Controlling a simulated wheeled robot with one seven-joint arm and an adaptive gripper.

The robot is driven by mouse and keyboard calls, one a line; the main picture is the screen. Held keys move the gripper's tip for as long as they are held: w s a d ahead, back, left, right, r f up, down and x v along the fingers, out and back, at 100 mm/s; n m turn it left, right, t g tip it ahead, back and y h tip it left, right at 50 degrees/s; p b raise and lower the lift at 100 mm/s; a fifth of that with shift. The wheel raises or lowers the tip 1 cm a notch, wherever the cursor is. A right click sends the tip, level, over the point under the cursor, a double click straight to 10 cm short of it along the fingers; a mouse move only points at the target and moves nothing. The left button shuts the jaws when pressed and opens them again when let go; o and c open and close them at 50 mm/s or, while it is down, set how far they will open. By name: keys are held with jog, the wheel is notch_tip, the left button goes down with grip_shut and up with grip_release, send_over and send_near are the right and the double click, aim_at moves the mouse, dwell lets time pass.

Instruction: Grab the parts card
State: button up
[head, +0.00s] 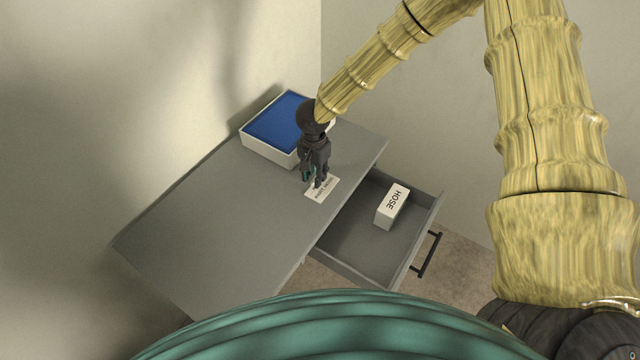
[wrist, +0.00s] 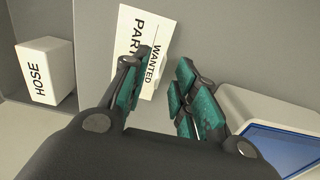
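The parts card (head: 325,189) is a flat white card with black print, lying on the grey desktop near the edge above the open drawer. In the wrist view the card (wrist: 140,27) shows "WANTED" and part of "PART"; its near part is partly hidden by my left-hand finger. My gripper (head: 314,177) points down over the card in the head view. In the wrist view my gripper (wrist: 160,75) has its teal-padded fingers spread apart with nothing held between them. I cannot tell whether a fingertip touches the card.
A white box labelled HOSE (head: 392,206) stands in the open drawer (head: 352,240). A white tray with a blue inside (head: 262,148) sits on the desk behind my gripper. The left part of the grey desk (head: 205,235) is clear.

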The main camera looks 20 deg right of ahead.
jog(key=shift+f, duration=0.65)
jog(key=shift+c, duration=0.2)
grip_shut()
